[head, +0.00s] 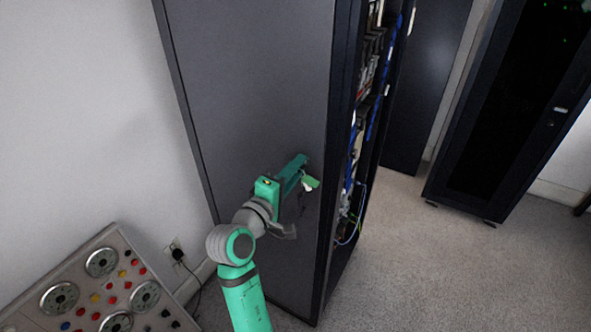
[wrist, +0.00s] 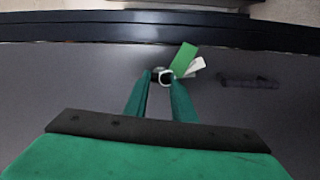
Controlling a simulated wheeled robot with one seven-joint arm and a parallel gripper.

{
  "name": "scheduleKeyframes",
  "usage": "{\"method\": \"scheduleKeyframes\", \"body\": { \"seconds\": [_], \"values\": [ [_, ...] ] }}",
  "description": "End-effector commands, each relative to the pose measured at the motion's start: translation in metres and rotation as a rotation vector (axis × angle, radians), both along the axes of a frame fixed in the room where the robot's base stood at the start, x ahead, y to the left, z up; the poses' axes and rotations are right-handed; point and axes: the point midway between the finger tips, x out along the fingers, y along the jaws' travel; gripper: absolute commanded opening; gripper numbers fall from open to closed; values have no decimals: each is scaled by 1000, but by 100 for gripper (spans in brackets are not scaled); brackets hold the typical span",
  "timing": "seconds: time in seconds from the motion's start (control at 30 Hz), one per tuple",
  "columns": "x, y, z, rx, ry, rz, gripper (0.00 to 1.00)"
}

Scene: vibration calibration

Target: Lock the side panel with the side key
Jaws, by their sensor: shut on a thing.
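The dark grey side panel (head: 250,90) covers the side of a tall rack; it fills most of the wrist view (wrist: 60,90). My gripper (head: 303,165) is at the panel's lower part, near its right edge. In the wrist view my gripper's fingers (wrist: 160,78) are shut on the side key, whose pale ring (wrist: 166,83) shows between the fingertips. A green tag (wrist: 184,60) and a white tag (wrist: 197,68) hang beside the key; the green tag also shows in the head view (head: 312,182). The key's tip and any keyhole are hidden, so I cannot tell whether it is inserted.
A dark recessed handle (wrist: 248,81) is on the panel right of the tags in the wrist view. The rack's open front (head: 362,130) shows cables. A console with dials (head: 100,285) stands at lower left. Another black cabinet (head: 510,110) is at right. Carpet (head: 410,260) between is clear.

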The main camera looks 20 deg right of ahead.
Motion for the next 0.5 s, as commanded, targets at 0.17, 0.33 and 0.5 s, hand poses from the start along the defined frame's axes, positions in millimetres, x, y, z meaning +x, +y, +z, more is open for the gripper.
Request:
{"method": "scheduleKeyframes", "body": {
  "seconds": [0.17, 0.33, 0.5],
  "values": [
    [-1, -2, -1, -48, 55, -4, 1],
    [-1, -2, -1, -71, 81, -5, 1],
    [-1, -2, -1, -79, 90, -5, 1]
  ]
}}
